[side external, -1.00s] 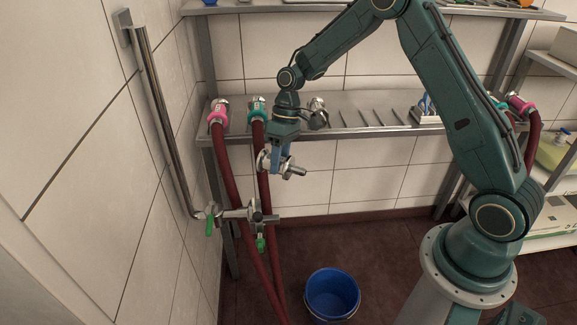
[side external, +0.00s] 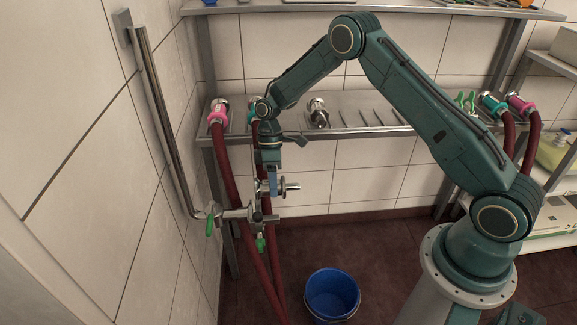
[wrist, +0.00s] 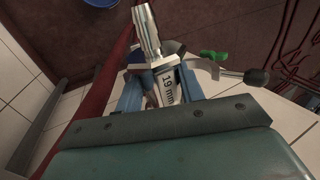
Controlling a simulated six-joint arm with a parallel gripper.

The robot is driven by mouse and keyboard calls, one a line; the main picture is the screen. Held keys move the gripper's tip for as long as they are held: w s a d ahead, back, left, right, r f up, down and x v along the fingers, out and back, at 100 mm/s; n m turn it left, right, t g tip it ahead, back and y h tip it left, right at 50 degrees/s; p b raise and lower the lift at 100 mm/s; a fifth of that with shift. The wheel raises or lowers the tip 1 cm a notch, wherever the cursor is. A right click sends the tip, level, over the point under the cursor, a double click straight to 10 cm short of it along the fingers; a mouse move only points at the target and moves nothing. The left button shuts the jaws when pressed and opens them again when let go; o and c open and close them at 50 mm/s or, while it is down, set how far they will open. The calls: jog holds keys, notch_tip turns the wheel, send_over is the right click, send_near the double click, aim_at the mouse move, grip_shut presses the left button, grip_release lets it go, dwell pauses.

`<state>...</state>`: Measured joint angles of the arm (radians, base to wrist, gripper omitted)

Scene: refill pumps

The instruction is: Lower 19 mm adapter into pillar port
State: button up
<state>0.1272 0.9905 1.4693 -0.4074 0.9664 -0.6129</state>
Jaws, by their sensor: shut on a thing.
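The metal adapter, marked "19 mm", shows in the wrist view (wrist: 166,86) between the blue fingers of my gripper (wrist: 160,80). In the side view the adapter (side external: 291,187) sticks out to the right of my gripper (side external: 271,183), which points down and is shut on it. The metal pillar fitting (side external: 237,213) projects from the left wall pipe, with green-handled valves. The adapter is just above and slightly right of the fitting's right end. Whether its lower end touches the port is hidden by the fingers and overlap.
A metal coupling (side external: 319,112) stands on the shelf. A blue bucket (side external: 332,294) stands on the floor below. The wall pipe (side external: 167,120) is at the left. Space right of my gripper is clear.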

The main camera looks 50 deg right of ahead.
aim_at(275, 219)
jog(key=shift+f, duration=0.15)
jog(key=shift+f, duration=4.5)
jog(key=shift+f, duration=0.2)
jog(key=o, duration=1.2)
jog(key=shift+f, duration=0.1)
jog(key=shift+o, duration=0.2)
jog(key=v, duration=1.4)
jog(key=shift+a, duration=0.1)
